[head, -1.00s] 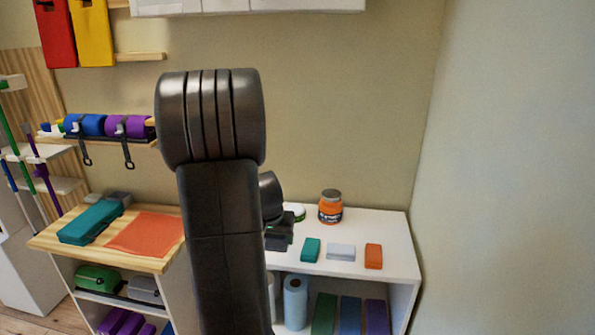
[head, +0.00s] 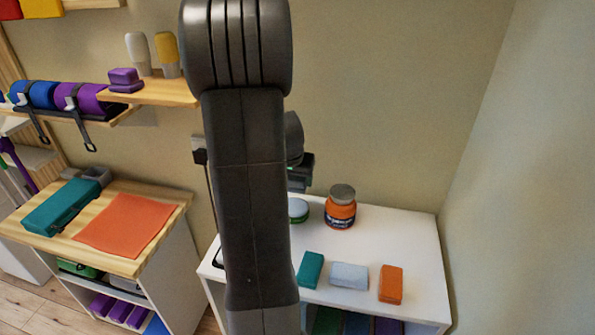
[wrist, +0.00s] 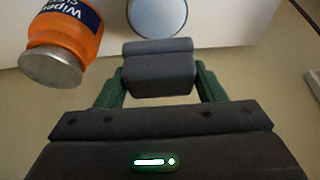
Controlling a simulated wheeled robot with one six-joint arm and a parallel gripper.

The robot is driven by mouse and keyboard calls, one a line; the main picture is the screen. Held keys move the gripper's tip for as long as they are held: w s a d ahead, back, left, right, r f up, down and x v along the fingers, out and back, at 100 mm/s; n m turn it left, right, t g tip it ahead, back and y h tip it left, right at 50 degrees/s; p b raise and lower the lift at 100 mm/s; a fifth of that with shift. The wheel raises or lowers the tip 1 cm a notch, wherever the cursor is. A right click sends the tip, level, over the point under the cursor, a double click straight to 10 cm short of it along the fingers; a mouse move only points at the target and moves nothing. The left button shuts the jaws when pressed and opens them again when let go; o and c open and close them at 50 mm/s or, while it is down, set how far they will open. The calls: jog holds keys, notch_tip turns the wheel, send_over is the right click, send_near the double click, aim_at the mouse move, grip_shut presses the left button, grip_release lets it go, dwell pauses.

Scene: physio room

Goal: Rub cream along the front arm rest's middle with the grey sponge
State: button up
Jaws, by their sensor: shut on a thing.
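My gripper (wrist: 157,88) is shut on a dark grey block, which looks like the grey sponge (wrist: 158,75), held between its green fingers. In the head view my gripper (head: 301,170) is mostly hidden behind my arm, above the white cabinet top. A round tin with a pale top and green rim (head: 298,210) stands below it; its pale disc also shows in the wrist view (wrist: 157,16), beyond the sponge. I cannot tell whether this tin holds the cream. No arm rest can be made out.
An orange jar with a grey lid (head: 341,207) stands beside the tin. Teal (head: 311,270), pale grey (head: 348,276) and orange (head: 391,284) blocks lie along the front of the white cabinet (head: 425,262). A wooden-topped cabinet (head: 150,262) with an orange cloth (head: 127,222) stands left.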

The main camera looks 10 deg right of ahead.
jog(key=shift+s+f+b, duration=0.15)
jog(key=shift+f+b, duration=0.25)
jog(key=shift+f, duration=0.15)
jog(key=shift+f+b, duration=1.5)
jog(key=shift+f, duration=0.85)
jog(key=shift+f+b, duration=0.55)
jog(key=shift+b, duration=0.2)
dwell(0.3)
jog(key=shift+r+p, duration=2.3)
jog(key=shift+r, duration=1.3)
